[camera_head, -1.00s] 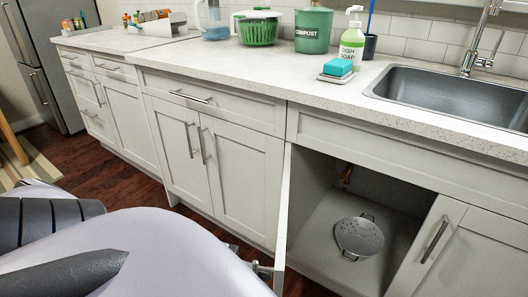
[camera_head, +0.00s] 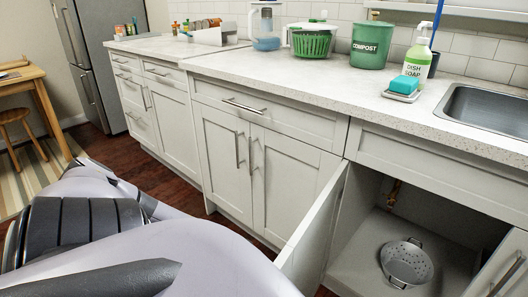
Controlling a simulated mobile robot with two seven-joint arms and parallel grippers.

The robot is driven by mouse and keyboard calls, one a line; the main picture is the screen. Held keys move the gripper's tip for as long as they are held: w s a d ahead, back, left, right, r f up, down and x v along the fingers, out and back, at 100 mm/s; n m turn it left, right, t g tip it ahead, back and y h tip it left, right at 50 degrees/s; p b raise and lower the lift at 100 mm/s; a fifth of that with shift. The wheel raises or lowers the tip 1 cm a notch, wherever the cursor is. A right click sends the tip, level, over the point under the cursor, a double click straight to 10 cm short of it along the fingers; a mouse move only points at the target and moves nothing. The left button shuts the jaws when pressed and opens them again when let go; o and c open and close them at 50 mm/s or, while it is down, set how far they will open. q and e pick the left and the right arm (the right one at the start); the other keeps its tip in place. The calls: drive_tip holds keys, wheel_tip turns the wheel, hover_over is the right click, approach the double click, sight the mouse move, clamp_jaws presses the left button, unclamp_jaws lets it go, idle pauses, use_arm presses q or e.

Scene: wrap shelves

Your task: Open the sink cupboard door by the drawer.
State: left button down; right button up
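The sink cupboard's door by the drawer (camera_head: 315,236) stands swung outward from its hinge beside the drawer unit. Its inner side faces the open compartment (camera_head: 365,253). A grey colander (camera_head: 407,262) sits on the cupboard floor. The other sink cupboard door (camera_head: 503,270) at the lower right looks shut, with a bar handle (camera_head: 507,277). My pale arm fills the lower left, in front of the counter. Neither of my grippers shows. The open door's outer face and handle are hidden.
The drawer (camera_head: 262,113) and the double doors (camera_head: 240,175) left of the sink cupboard are shut. The counter (camera_head: 300,75) holds a compost bin (camera_head: 371,46), soap bottle (camera_head: 418,57) and sponge (camera_head: 405,84). A table and stool (camera_head: 20,125) stand far left.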

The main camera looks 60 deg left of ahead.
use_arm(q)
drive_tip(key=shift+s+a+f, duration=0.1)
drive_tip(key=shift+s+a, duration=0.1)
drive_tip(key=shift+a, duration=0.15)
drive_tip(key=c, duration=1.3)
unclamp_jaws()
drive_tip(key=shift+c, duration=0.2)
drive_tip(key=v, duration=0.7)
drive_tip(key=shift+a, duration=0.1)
